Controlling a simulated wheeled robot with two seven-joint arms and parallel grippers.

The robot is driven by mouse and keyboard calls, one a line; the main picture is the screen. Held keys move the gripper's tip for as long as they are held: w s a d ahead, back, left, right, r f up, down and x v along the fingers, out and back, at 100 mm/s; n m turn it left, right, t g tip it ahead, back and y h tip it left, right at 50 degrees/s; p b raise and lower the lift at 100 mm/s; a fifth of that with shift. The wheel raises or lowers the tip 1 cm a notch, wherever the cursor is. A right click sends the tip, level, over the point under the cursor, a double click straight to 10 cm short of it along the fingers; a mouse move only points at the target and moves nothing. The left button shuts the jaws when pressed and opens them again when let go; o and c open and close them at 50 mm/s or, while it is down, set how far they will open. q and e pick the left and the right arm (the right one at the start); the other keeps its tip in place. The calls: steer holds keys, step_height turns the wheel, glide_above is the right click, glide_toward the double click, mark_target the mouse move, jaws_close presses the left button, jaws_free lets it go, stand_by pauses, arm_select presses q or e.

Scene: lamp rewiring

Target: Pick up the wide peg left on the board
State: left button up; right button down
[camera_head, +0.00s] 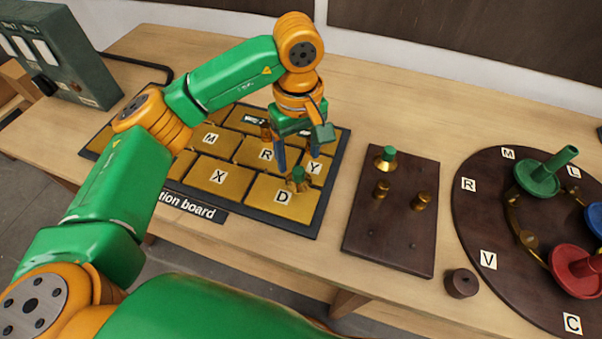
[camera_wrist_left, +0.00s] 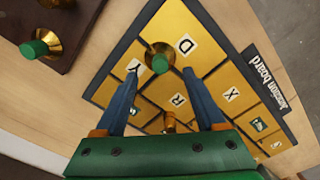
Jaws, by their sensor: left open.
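The junction board (camera_head: 228,209) has gold plates lettered M, R, Y, X and D, and also fills much of the left wrist view (camera_wrist_left: 138,38). A brass peg with a green top (camera_head: 298,177) stands on it near D and Y; it also shows in the left wrist view (camera_wrist_left: 159,60). Another brass peg (camera_wrist_left: 169,122) is near R, partly hidden in the head view. My left gripper (camera_head: 297,162) is open, pointing down above the board. Its blue fingertips (camera_wrist_left: 160,74) are on either side of the green-topped peg in the wrist view; I cannot tell their height. My right gripper is out of view.
A dark wooden block (camera_head: 402,239) to the right bears a green-topped brass peg (camera_head: 386,160) and two plain brass pegs. A small dark cylinder (camera_head: 461,284) and a round dark board (camera_head: 490,210) with coloured spools are further right. A grey-green box (camera_head: 62,55) stands back left.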

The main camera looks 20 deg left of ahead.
mark_target(298, 171)
arm_select(q)
step_height(298, 171, down, 3)
steer(key=shift+a+r+p, duration=0.1)
steer(key=shift+r+p, duration=0.1)
steer(key=shift+p, duration=0.85)
step_height(298, 171, down, 3)
steer(key=shift+w+f, duration=0.1)
jaws_close()
